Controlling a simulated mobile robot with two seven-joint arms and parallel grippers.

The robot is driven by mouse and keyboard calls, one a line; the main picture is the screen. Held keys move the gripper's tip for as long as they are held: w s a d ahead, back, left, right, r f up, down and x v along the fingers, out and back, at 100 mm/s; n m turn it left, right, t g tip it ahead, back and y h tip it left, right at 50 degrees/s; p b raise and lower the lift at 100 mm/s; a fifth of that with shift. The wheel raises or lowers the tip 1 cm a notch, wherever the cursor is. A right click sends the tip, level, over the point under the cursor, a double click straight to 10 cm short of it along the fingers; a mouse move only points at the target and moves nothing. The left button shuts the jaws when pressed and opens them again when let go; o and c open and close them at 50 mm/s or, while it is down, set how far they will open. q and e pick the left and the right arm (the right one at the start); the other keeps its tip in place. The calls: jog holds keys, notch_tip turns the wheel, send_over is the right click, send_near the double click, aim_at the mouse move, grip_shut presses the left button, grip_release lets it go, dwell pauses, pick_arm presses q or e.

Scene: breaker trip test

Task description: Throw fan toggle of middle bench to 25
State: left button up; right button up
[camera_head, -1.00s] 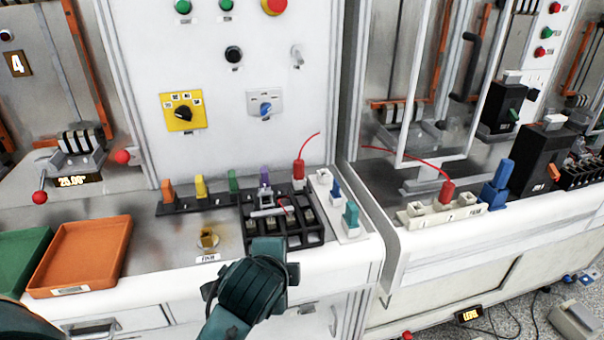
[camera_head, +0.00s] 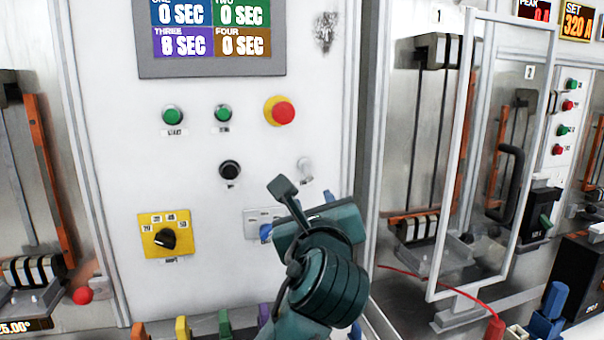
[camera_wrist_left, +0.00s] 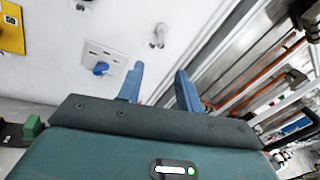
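A small pale toggle (camera_head: 305,168) sticks out from the white upright panel of the middle bench; its label is too small to read. It also shows in the left wrist view (camera_wrist_left: 158,36), above and ahead of the fingertips. My left gripper (camera_head: 306,194) is in front of the panel, just below the toggle in the head view, partly covering a white plate with a blue knob (camera_head: 265,232). In the wrist view its two blue fingers (camera_wrist_left: 160,85) are apart with nothing between them. My right gripper is out of view.
A yellow plate with a black rotary dial (camera_head: 165,239) is left of the blue knob. A black knob (camera_head: 230,171), green buttons and a red emergency button (camera_head: 282,112) sit higher, under a display (camera_head: 212,32). A white-framed clear door (camera_head: 467,150) stands right.

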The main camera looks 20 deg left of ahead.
aim_at(309, 178)
pick_arm(q)
jog(key=p+x, duration=0.2)
jog(key=x, duration=0.9)
jog(key=shift+w+r, duration=0.15)
jog(key=shift+w, duration=0.05)
jog(key=shift+w+a, duration=0.3)
jog(key=shift+w, duration=0.35)
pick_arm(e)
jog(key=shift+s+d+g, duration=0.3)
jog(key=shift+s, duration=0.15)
pick_arm(q)
jog(key=shift+c, duration=0.4)
grip_shut()
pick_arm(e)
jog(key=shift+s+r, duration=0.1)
